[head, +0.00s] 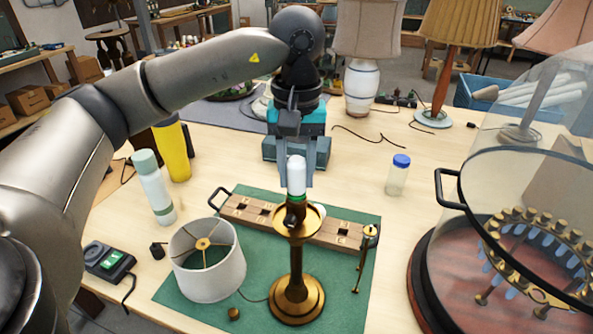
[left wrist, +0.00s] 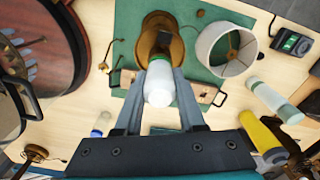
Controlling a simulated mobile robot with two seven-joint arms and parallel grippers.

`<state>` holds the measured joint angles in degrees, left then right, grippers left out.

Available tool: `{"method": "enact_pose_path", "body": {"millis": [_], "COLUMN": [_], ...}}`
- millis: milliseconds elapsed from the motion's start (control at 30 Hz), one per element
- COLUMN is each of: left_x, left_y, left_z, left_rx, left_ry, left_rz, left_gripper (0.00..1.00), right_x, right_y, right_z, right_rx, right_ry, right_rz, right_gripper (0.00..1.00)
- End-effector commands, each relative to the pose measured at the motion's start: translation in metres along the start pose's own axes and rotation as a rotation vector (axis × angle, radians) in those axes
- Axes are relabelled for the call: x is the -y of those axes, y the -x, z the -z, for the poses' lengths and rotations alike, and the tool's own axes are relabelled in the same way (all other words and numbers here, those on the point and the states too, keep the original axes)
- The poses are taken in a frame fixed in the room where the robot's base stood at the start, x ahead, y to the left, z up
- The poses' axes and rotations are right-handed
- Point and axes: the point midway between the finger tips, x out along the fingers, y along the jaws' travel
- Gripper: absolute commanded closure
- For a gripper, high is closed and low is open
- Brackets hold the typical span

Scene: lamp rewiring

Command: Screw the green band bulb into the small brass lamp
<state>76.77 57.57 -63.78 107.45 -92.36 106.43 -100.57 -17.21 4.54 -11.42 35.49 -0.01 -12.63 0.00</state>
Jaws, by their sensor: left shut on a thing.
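The small brass lamp (head: 297,285) stands on the green mat (head: 340,300), its round base flat and its stem upright. The green band bulb (head: 296,172) is a white bulb with a green band near its lower end. My left gripper (head: 297,184) is shut on it from behind and holds it upright at the top of the lamp. In the left wrist view the bulb (left wrist: 160,88) lies between the two fingers, with the brass lamp (left wrist: 158,32) beyond it. The socket is hidden, so I cannot tell how far the bulb sits in it. My right gripper is out of view.
A white lampshade (head: 207,262) stands left of the lamp, and a wooden holder (head: 250,213) lies behind it. A glass dome on a wooden base (head: 425,280) fills the right. Bottles (head: 152,185) and a blue-capped jar (head: 398,176) stand around the mat.

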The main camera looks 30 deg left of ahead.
Motion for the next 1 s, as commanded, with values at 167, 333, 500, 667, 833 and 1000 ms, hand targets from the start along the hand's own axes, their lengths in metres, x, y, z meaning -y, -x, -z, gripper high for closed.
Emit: {"method": "enact_pose_path", "body": {"millis": [167,333,500,667,833,1000], "left_x": [0.0,-0.001,-0.001,-0.002,-0.002,-0.002], "left_y": [0.001,0.0,-0.001,-0.001,0.0,0.001], "left_z": [0.0,0.0,0.0,0.0,0.0,0.0], "left_rx": [-0.002,-0.003,-0.004,-0.005,-0.005,-0.005], "left_ry": [0.0,-0.08,-0.275,-0.457,-0.632,-0.702], "left_rz": [-0.002,-0.003,-0.003,-0.003,-0.002,-0.003], "left_gripper": [1.0,1.0,1.0,1.0,1.0,1.0], "right_x": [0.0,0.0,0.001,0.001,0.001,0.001], "right_y": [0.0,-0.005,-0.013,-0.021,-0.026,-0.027], "right_z": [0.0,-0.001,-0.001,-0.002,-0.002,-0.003], "right_rx": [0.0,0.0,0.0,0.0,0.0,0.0], "right_ry": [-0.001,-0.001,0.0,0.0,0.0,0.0], "right_rz": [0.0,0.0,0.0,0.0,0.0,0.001], "right_gripper": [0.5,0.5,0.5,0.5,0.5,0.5]}}
